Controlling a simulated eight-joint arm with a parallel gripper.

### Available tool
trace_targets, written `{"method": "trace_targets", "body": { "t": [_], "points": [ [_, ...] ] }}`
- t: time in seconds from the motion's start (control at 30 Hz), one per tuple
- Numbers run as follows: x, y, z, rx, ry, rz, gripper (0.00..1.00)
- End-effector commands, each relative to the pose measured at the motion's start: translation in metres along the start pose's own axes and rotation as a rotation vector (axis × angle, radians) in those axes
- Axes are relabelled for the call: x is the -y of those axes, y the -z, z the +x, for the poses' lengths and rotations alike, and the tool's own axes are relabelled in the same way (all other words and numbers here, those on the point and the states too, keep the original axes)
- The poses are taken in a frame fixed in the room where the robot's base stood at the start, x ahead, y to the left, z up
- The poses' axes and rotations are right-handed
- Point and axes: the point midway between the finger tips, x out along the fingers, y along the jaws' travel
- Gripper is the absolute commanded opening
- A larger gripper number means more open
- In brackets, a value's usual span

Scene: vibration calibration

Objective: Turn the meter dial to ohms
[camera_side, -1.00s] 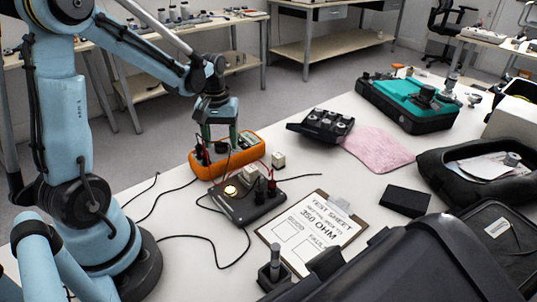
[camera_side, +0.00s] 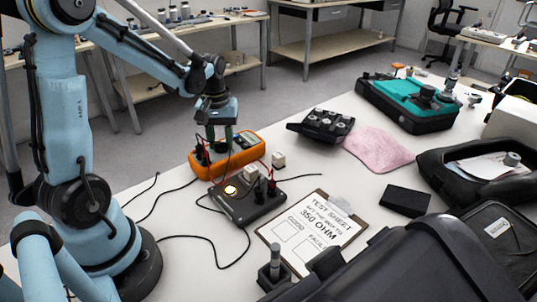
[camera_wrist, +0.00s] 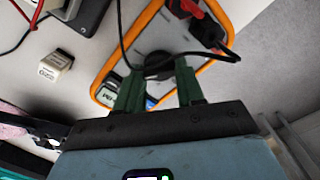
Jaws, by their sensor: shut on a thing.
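The orange-edged multimeter (camera_side: 238,163) lies on the table below my arm; it also fills the upper middle of the wrist view (camera_wrist: 108,62). Its round black dial (camera_wrist: 158,62) sits in the middle of its grey face. My gripper (camera_side: 220,146) points down over the meter. In the wrist view its green fingers (camera_wrist: 159,84) stand on either side of the dial and are shut on it. The fingers partly hide the display, and I cannot read the dial's marking. Red and black plugs (camera_wrist: 195,18) sit in the meter's end.
A black box with a lit lamp (camera_side: 240,205) and posts stands in front of the meter. Small white blocks (camera_side: 278,160) sit close by. Cables cross the table. A clipboard test sheet (camera_side: 312,232) reads 350 OHM. A pink cloth (camera_side: 378,147) lies to the right.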

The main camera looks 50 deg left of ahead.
Motion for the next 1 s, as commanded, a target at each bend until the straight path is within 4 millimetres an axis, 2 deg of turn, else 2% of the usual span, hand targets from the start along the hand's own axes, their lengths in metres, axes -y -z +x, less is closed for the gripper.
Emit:
{"method": "trace_targets", "body": {
  "t": [0.7, 1.0],
  "points": [
    [0.0014, 0.0000, -0.0002, 0.000, 0.001, -0.504, 0.07],
    [0.0016, -0.0002, -0.0002, 0.000, 0.000, -0.623, 0.07]
  ]
}}
